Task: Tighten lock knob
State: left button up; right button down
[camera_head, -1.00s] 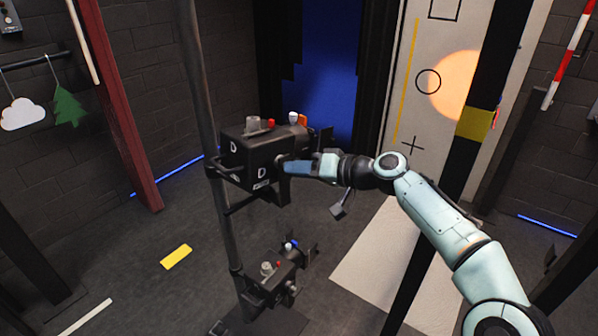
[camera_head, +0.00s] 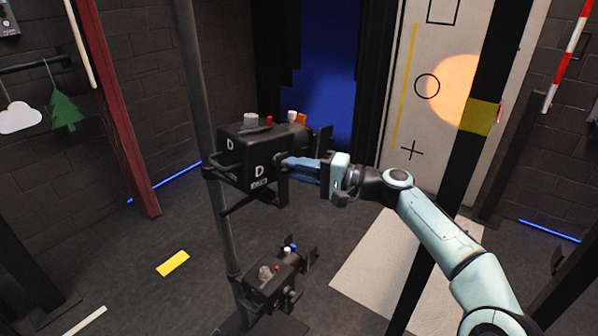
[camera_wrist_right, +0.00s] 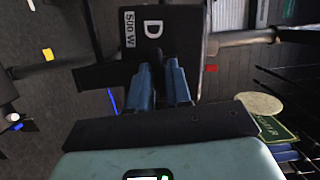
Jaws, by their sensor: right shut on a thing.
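A black stage lamp (camera_head: 240,150) marked "D" is fixed high on a dark vertical pole (camera_head: 200,90). It also shows in the right wrist view (camera_wrist_right: 190,25), with "D" and "500 W" on its face. My right gripper (camera_head: 287,165) reaches in from the right to the lamp's near side. Its blue fingers (camera_wrist_right: 163,68) are close together and end against the lamp's side. My left gripper is in no view.
A second, similar lamp (camera_head: 270,282) hangs lower on the same pole, below my right forearm. A black post with a yellow band (camera_head: 478,117) stands close behind my right arm. The floor left of the pole is open, with a yellow mark (camera_head: 173,263).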

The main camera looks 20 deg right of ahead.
jog(key=shift+m, duration=0.3)
jog(key=c, duration=1.2)
grip_release()
jog(key=shift+o, duration=0.2)
jog(key=b+v, duration=0.2)
jog(key=v, duration=0.5)
jog(key=shift+d, duration=0.2)
jog(key=shift+s+f, duration=0.1)
jog(key=shift+s, duration=0.05)
